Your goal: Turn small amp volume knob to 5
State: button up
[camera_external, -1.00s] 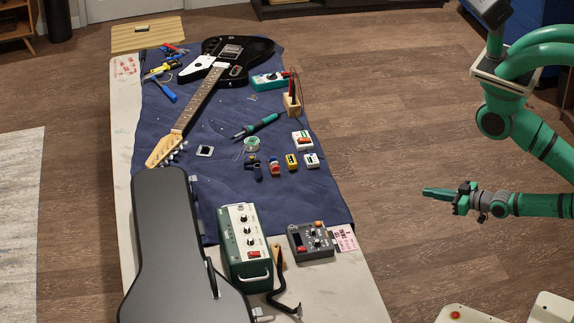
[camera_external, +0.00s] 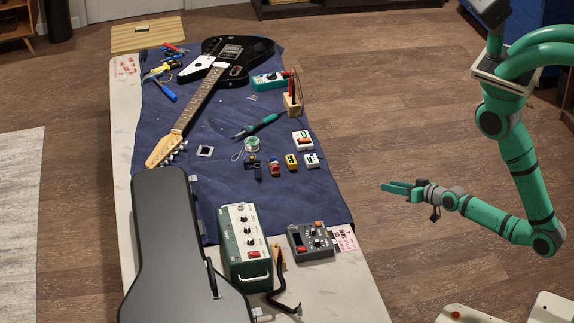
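The small amp (camera_external: 247,249) is a green box with a pale front panel, standing near the front end of the table. Its panel carries several dark knobs (camera_external: 245,231) in a column and a red switch. The knob markings are too small to read, and I cannot tell which knob is volume. My gripper (camera_external: 386,187) is in the air to the right of the table, well apart from the amp, pointing left. Its green fingers look slightly parted, with nothing between them.
A dark pedal (camera_external: 311,240) with small knobs sits right of the amp, beside a pink card (camera_external: 344,238). A black guitar case (camera_external: 172,240) lies left of the amp. A black cable (camera_external: 283,297) lies in front. A guitar (camera_external: 203,95) and tools lie farther back on the blue mat (camera_external: 215,180).

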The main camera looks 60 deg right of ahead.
jog(key=w+d+r+m, duration=0.1)
jog(key=w+d, duration=0.2)
jog(key=w, duration=0.4)
jog(key=w+d+r+m+y, duration=0.1)
jog(key=w+d, duration=0.2)
jog(key=w, duration=0.4)
jog(key=w+d+r+m, duration=0.1)
jog(key=w+d+m, duration=0.15)
jog(key=w, duration=0.45)
jog(key=w+a+r+n+y, duration=0.6)
jog(key=w+a+r, duration=0.1)
jog(key=w+a, duration=0.6)
jog(key=w+a+r+n+g+y, duration=0.1)
jog(key=w+a+r+n+y, duration=0.1)
jog(key=a, duration=0.4)
jog(key=w+a+r+n+g+y, duration=0.1)
jog(key=w+a+r+n+y, duration=0.15)
jog(key=a, duration=0.45)
jog(key=n+g+h, duration=0.6)
jog(key=n+g, duration=0.9)
jog(key=n, duration=0.9)
send_near(247, 227)
jog(key=shift+y, duration=0.35)
jog(key=x, duration=0.7)
jog(key=shift+s+d+f, duration=0.1)
jog(key=shift+d+f, duration=0.15)
jog(key=shift+f, duration=0.1)
